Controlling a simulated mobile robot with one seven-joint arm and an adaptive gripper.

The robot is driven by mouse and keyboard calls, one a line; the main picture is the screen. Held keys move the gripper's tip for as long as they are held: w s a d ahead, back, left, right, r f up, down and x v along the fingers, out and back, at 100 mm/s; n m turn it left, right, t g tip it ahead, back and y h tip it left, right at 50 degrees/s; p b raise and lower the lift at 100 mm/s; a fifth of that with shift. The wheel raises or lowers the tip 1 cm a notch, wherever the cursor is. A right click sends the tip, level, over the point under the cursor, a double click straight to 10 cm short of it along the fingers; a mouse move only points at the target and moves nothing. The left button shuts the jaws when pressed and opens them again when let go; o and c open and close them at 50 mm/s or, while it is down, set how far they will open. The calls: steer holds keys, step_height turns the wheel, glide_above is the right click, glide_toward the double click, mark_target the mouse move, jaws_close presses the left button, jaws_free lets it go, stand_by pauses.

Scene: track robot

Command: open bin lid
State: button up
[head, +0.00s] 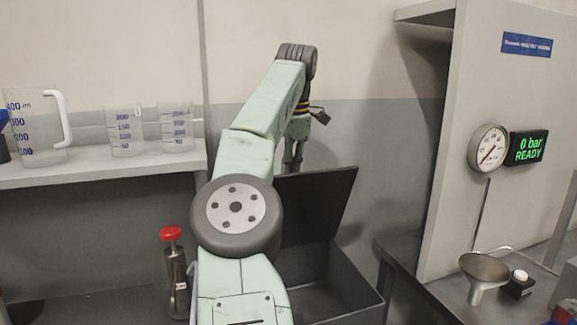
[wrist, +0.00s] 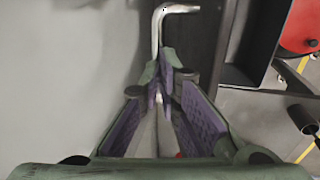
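The dark bin (head: 368,306) stands behind my arm in the head view, and part of its inside shows. Its lid (head: 318,204) is raised and stands steeply up at the back, leaning a little. My gripper (head: 292,168) points down at the lid's upper left edge; my arm hides part of the bin and lid. In the wrist view, a bent metal handle (wrist: 157,30) runs down between the fingertips of my gripper (wrist: 163,68). The purple-padded fingers come together around it and look closed on it. The dark lid (wrist: 190,50) is just right of the handle.
A shelf (head: 110,170) with clear measuring vessels (head: 125,130) is at the left. A red-topped metal bottle (head: 174,265) stands left of my arm. At the right are a grey panel with a gauge (head: 488,149) and a counter with a funnel (head: 484,272).

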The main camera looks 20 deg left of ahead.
steer(key=o, duration=0.3)
steer(key=shift+a+x, duration=0.25)
steer(key=shift+x, duration=0.9)
steer(key=shift+o, duration=0.2)
steer(key=shift+d+r, duration=0.1)
steer(key=shift+r, duration=0.15)
steer(key=shift+o, duration=0.4)
